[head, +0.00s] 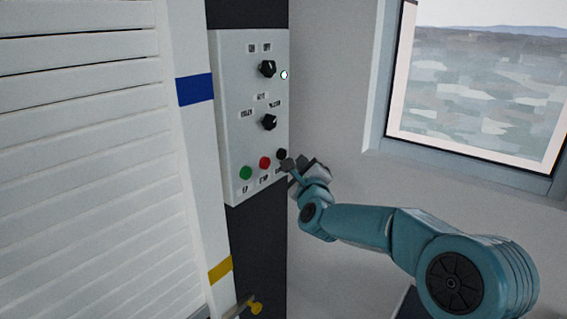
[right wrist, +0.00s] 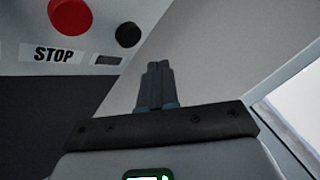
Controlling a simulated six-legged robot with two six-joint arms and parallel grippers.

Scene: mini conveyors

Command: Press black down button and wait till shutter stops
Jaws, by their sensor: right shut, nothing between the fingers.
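A pale control panel (head: 233,130) on a dark post carries a green button (head: 246,173), a red button (head: 265,162) and a black button (head: 281,154) in a row near its bottom. My right gripper (head: 287,165) is shut and empty, its tips close below the black button. In the right wrist view, the shut fingers (right wrist: 158,68) point up, and the black button (right wrist: 128,34) is just up and left of them, apart in the picture. The red button (right wrist: 70,16) is above a STOP label. The white slatted shutter (head: 80,150) fills the left. My left gripper is not in view.
Two black rotary knobs (head: 267,69) sit higher on the panel. The shutter's white side frame bears a blue band (head: 195,89) and a yellow band (head: 220,269). A yellow knob (head: 256,308) shows at the bottom. A window (head: 480,85) is in the right wall.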

